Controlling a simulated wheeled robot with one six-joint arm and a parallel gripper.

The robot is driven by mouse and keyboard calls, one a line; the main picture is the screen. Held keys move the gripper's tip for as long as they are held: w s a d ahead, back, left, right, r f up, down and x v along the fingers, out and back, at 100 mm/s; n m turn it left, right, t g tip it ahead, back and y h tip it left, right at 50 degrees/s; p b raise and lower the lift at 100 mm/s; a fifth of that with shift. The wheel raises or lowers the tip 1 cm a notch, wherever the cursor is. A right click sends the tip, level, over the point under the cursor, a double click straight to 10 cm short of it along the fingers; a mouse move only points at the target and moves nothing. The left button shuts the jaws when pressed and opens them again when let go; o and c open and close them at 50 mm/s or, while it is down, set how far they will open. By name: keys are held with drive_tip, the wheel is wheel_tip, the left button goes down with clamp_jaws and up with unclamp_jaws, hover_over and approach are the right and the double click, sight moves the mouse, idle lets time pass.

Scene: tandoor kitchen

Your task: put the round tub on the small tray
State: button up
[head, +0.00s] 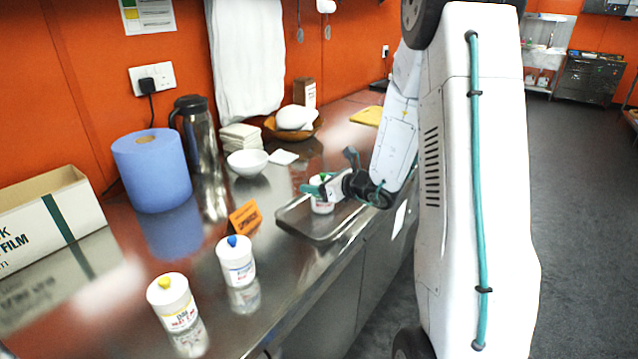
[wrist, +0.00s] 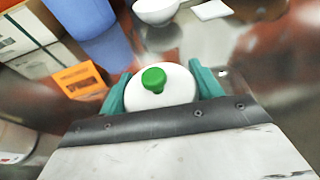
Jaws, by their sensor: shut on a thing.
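A white round tub (head: 321,207) with a green knob on its lid is held by my gripper (head: 326,182) over the small metal tray (head: 318,239) in the head view. My gripper is shut on the tub, with one teal finger on each side. In the wrist view the tub's lid (wrist: 176,90) shows between the fingers of my gripper (wrist: 160,92). The tub looks upright. I cannot tell whether its base touches the tray.
Two similar tubs, one with a blue knob (head: 237,265) and one with a yellow knob (head: 174,306), stand on the counter's near part. An orange sign (head: 245,217) stands left of the tray. A white bowl (head: 247,163), flask (head: 197,135) and blue roll (head: 152,175) stand behind.

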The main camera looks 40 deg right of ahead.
drive_tip(key=shift+f, duration=0.1)
drive_tip(key=o, duration=1.3)
drive_tip(key=shift+d, duration=0.1)
drive_tip(key=shift+c, duration=0.2)
